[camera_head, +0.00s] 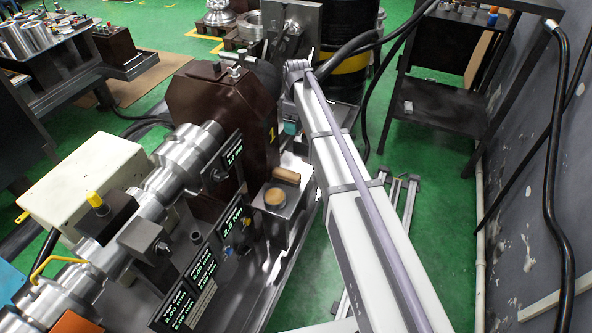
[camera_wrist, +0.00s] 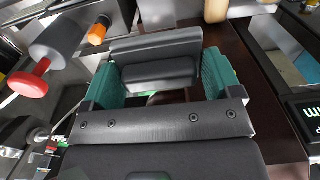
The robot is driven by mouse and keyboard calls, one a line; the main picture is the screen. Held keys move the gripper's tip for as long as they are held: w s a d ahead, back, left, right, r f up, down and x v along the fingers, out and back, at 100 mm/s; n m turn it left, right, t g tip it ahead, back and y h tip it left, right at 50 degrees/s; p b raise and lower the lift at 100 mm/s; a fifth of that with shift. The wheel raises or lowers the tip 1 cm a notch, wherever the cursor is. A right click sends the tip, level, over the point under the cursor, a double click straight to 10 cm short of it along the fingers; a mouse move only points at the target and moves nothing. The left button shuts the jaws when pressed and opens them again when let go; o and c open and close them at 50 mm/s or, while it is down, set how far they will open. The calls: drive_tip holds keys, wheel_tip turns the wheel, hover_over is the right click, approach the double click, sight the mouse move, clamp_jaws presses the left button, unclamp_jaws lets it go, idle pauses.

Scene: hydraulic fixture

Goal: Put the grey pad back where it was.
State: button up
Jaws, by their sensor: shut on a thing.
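In the wrist view my gripper (camera_wrist: 162,78) has teal-lined fingers at left and right. A dark grey block (camera_wrist: 155,45), which looks like the grey pad, sits between them, and the fingers are shut on it. Its underside and what lies directly below it are hidden. In the head view my arm's own links cover most of the gripper, and the pad cannot be made out there. The spot where the pad was cannot be told from these frames.
A brown housing marked 1 (camera_head: 225,125) stands left of my arm. A red knob (camera_wrist: 28,80) and an orange knob (camera_wrist: 98,34) are near the left finger. Green floor (camera_head: 420,245) is open at right.

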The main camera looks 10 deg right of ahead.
sight(296, 163)
wheel_tip(296, 163, down, 17)
drive_tip(key=b, duration=1.5)
drive_tip(key=o, duration=1)
drive_tip(key=shift+r, duration=0.15)
drive_tip(key=shift+c, duration=0.2)
drive_tip(key=shift+r, duration=0.1)
wheel_tip(296, 163, up, 12)
drive_tip(key=r+p, duration=0.1)
drive_tip(key=p, duration=1.2)
drive_tip(key=s+m, duration=1.1)
drive_tip(key=s, duration=2)
wheel_tip(296, 163, up, 11)
drive_tip(key=p, duration=1.1)
drive_tip(key=shift+w+d+f, duration=0.15)
drive_tip(key=shift+w+f, duration=0.05)
drive_tip(key=shift+w, duration=0.15)
